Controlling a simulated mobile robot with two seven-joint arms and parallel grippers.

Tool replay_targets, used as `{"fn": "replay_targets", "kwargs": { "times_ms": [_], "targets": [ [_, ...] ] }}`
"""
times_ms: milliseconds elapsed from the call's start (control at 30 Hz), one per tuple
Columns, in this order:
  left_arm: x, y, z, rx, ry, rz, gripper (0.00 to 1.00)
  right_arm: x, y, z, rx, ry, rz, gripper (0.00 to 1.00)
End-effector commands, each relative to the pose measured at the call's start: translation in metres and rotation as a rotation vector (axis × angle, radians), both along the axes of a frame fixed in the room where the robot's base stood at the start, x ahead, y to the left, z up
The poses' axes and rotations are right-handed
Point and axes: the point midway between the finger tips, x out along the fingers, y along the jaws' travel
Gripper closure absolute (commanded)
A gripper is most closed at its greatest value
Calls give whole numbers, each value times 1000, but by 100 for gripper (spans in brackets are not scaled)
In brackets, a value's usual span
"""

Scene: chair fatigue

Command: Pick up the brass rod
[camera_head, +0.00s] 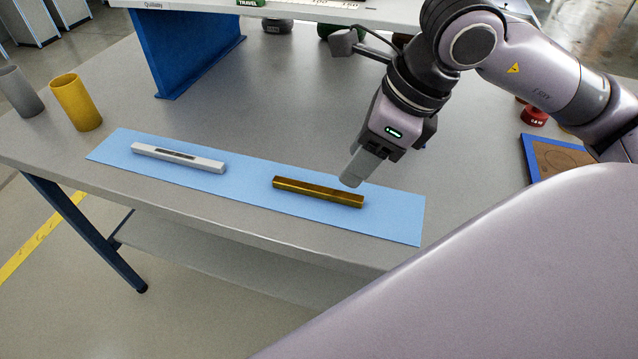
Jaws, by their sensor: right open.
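The brass rod (318,192) is a gold-coloured bar lying flat on a light blue mat (240,196) on the grey table. My right gripper (352,180) is just behind and above the rod's right end, pointing down at a tilt. It is open, and nothing shows between its fingers. From this angle I cannot tell how far it is above the mat. The far finger is mostly hidden behind the near one. My left gripper is not in view.
A silver bar (178,157) lies on the mat's left part. A yellow cup (76,102) and a grey cup (20,91) stand at the table's left. A blue-edged board (548,160) lies at the right. A blue support (185,50) stands behind.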

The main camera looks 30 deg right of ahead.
Motion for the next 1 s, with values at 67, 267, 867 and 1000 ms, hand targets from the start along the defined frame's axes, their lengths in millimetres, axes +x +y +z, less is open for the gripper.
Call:
{"fn": "replay_targets", "kwargs": {
  "times_ms": [67,267,867,1000],
  "targets": [
    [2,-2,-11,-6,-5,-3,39,0,0,-15,-1,-1,-1,53],
    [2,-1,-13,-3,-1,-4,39,2,2,-27,0,3,1,53],
    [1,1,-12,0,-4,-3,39,26,16,-83,0,0,1,53],
    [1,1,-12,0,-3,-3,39,26,16,-82,1,0,1,53]
  ]
}}
